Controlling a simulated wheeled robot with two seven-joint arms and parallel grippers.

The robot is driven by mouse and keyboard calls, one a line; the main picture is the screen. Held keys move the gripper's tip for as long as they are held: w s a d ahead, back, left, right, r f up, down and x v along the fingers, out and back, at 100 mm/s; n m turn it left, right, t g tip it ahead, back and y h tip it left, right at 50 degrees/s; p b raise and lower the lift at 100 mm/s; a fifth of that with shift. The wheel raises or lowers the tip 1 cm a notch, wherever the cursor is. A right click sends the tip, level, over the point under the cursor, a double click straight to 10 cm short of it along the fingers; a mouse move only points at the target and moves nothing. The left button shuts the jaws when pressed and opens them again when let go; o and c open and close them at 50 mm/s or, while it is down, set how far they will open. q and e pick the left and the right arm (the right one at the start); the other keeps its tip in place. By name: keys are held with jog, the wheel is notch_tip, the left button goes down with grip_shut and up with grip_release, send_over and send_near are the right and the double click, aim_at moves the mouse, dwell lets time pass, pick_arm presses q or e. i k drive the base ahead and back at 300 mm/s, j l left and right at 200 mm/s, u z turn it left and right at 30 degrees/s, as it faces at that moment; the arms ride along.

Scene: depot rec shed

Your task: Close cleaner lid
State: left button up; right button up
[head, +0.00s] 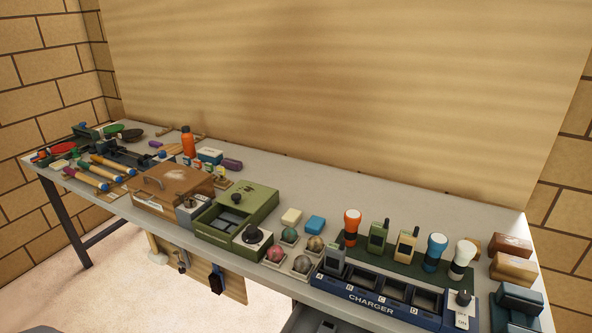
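A green box (212,228) stands on the middle of the long table. Its front part is open and shows dark compartments (232,219). A green flat panel with a small dark knob (249,195) covers its back part; it looks like the lid. A black dial (252,235) sits at the box's right front. I take this box to be the cleaner, but no label can be read. To its left is a brown box with a closed, handled top (172,181). Neither of my grippers shows in the head view.
Several coloured balls (314,243) sit right of the green box, with a blue charger (371,301) further right. Torches and radios stand behind the charger. Rollers and paddles crowd the left end.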

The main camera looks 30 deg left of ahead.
aim_at(245, 196)
jog(key=u, duration=1.2)
jog(key=k, duration=0.1)
